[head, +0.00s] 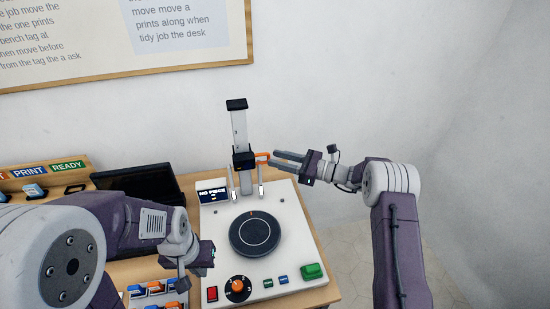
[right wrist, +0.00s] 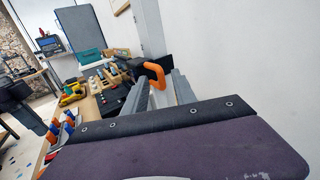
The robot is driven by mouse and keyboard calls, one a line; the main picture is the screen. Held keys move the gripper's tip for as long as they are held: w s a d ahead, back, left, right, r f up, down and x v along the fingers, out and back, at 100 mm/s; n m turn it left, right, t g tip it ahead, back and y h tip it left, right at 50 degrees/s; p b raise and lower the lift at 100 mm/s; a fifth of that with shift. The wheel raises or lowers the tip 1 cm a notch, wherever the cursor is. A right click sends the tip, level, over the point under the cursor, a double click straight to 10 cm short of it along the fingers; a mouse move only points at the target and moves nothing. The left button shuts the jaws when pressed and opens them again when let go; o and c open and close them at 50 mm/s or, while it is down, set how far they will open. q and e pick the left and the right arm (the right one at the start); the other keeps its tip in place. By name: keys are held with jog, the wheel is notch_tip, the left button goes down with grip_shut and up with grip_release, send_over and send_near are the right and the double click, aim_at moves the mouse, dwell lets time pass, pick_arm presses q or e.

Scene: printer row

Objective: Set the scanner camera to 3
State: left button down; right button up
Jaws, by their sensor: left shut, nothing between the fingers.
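The scanner (head: 290,215) is a white unit with a black round turntable (head: 255,234). A pale upright column (head: 239,128) rises at its back and bears a black camera carriage (head: 243,160) with an orange handle (head: 263,158). Scale marks are too small to read. My right gripper (head: 274,159) reaches in from the right at the handle, fingers apart. In the right wrist view the orange handle (right wrist: 155,74) shows between the two grey fingers, with gaps beside it. My left gripper (head: 211,254) is shut and empty, low at the scanner's left edge; its fingertips are hard to make out.
A small screen (head: 213,195) reads "NO PIECE". A dark printer (head: 140,183) stands to the left. The wall is close behind.

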jog(key=shift+w+a, duration=0.3)
jog(key=shift+a, duration=0.25)
jog(key=c, duration=0.7)
grip_shut()
dwell(0.4)
